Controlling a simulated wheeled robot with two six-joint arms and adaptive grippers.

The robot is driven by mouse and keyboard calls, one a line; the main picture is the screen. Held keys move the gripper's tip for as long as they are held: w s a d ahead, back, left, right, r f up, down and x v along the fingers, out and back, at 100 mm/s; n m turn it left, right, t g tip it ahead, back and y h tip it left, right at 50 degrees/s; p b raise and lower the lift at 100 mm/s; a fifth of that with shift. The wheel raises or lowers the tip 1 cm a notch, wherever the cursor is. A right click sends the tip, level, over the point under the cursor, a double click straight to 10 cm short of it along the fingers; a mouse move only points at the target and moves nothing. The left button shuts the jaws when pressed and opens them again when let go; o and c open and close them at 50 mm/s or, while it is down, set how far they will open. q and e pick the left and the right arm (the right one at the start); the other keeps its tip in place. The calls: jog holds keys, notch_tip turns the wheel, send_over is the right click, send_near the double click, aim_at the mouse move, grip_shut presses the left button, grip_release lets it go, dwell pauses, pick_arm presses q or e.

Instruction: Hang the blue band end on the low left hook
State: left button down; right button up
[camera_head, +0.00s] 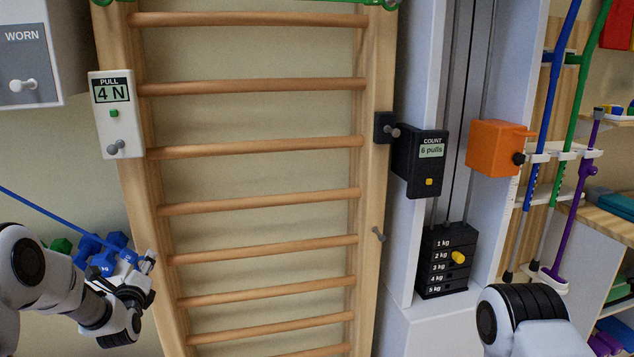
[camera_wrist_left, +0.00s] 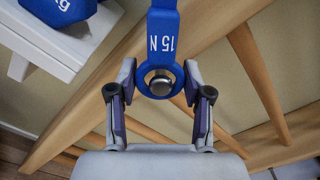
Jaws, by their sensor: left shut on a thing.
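The blue band (camera_head: 50,214) runs down from the left edge to my left gripper (camera_head: 147,268) at the left post of the wall bars. In the left wrist view, the blue band end (camera_wrist_left: 162,45), a flat strap marked 15 N with a ring, lies between the two fingers of my left gripper (camera_wrist_left: 160,82). The gripper is shut on it. A round metal peg end (camera_wrist_left: 160,84) shows inside the ring, so the ring appears to be around or right in front of the peg. How deep it sits cannot be told. In the head view this low left spot is hidden by the gripper.
Blue dumbbells (camera_head: 100,260) sit close behind my left gripper. A PULL 4 N gauge with a peg (camera_head: 117,130) is higher on the left post (camera_head: 131,195). The right post has a low peg (camera_head: 378,234). A weight stack (camera_head: 444,265) stands right of it.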

pick_arm(q)
jog(key=shift+w+f, duration=0.1)
jog(key=shift+w, duration=0.45)
jog(key=shift+a, duration=0.1)
jog(key=shift+s+a+r+p, duration=0.1)
jog(key=shift+a+r+p, duration=0.1)
jog(key=shift+r+p, duration=0.15)
jog(key=c, duration=0.6)
grip_release()
jog(key=shift+o, duration=1)
jog(key=shift+f, duration=0.1)
jog(key=shift+o, duration=0.8)
